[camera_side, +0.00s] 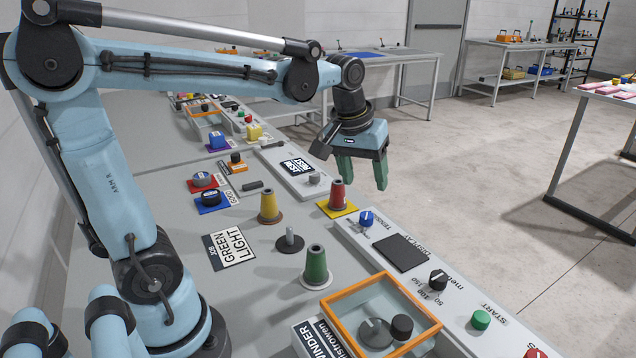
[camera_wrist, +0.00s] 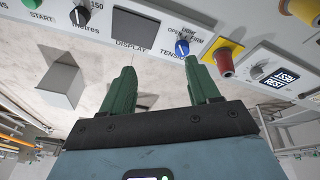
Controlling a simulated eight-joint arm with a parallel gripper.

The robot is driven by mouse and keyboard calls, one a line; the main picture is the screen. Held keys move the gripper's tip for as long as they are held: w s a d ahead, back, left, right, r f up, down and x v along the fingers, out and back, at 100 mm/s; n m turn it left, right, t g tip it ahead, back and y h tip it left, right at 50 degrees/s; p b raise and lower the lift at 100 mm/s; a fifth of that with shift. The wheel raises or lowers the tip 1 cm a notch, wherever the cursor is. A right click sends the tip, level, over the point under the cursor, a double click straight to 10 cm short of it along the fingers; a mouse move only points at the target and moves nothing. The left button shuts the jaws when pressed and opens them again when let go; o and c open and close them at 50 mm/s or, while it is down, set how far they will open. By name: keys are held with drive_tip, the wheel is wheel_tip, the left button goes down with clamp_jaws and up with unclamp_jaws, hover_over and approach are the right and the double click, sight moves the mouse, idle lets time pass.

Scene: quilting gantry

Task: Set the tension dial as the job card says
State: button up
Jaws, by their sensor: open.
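The tension dial is a blue knob (camera_side: 367,217) on the long grey panel (camera_side: 349,236), beside the word TENSION. In the wrist view the blue knob (camera_wrist: 181,48) has a white mark and small words around it, OPEN and FIRM among them; I cannot tell which one the mark points at. The job card (camera_side: 230,247) lies flat on the bench and reads JOB, GREEN, LIGHT. My gripper (camera_side: 364,182) hangs above and beyond the dial, with green fingers apart and empty. In the wrist view the dial shows just past the right fingertip of my gripper (camera_wrist: 158,68).
A black display (camera_side: 401,253), a black metres knob (camera_side: 438,279) and a green start button (camera_side: 481,319) share the panel. Red (camera_side: 340,194), yellow (camera_side: 269,206) and green (camera_side: 316,266) cones stand nearby. An orange-framed winder box (camera_side: 428,305) stands at the front.

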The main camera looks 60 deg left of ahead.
sight(367, 215)
drive_tip(key=w+a+f+n+g, duration=0.3)
drive_tip(key=w+a+n, duration=0.2)
drive_tip(key=w+a, duration=0.2)
drive_tip(key=shift+n, duration=0.3)
drive_tip(key=f, duration=1.2)
drive_tip(key=shift+w+d, duration=0.1)
drive_tip(key=shift+w, duration=0.1)
drive_tip(key=shift+r, duration=0.1)
drive_tip(key=c, duration=1)
drive_tip(key=shift+c, duration=0.2)
